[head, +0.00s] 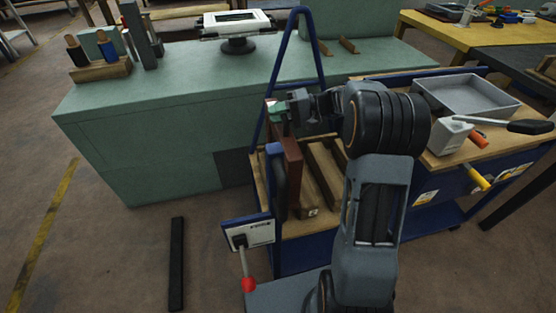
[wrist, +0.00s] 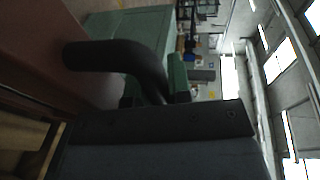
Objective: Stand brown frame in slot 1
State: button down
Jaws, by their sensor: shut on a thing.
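The brown frame (head: 292,160) is a dark red-brown upright panel at the left side of the cart's wooden deck. In the wrist view the panel (wrist: 55,25) fills the upper left, with a bent black handle (wrist: 115,55) on it. My gripper (head: 278,113) is at the frame's far upper part. Its green fingers (wrist: 155,92) are shut on the black handle. Wooden rails (head: 325,170) with gaps between them lie right of the frame. A small white tag (head: 313,212) is on a rail's near end; I cannot read it. The frame's bottom edge and its seating are hidden.
A blue tubular A-shaped upright (head: 317,50) rises behind my gripper. A green bench (head: 150,110) is beyond the cart. A control box (head: 250,234) with a red-knobbed lever is at the cart's near left. A grey tray (head: 465,97) and tools are at right.

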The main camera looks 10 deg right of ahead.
aim_at(275, 139)
jog(key=shift+a+f+b, duration=0.1)
jog(key=shift+f+b, duration=1.2)
jog(key=shift+f, duration=3.35)
jog(key=c, duration=1.1)
grip_release()
jog(key=shift+o, duration=0.2)
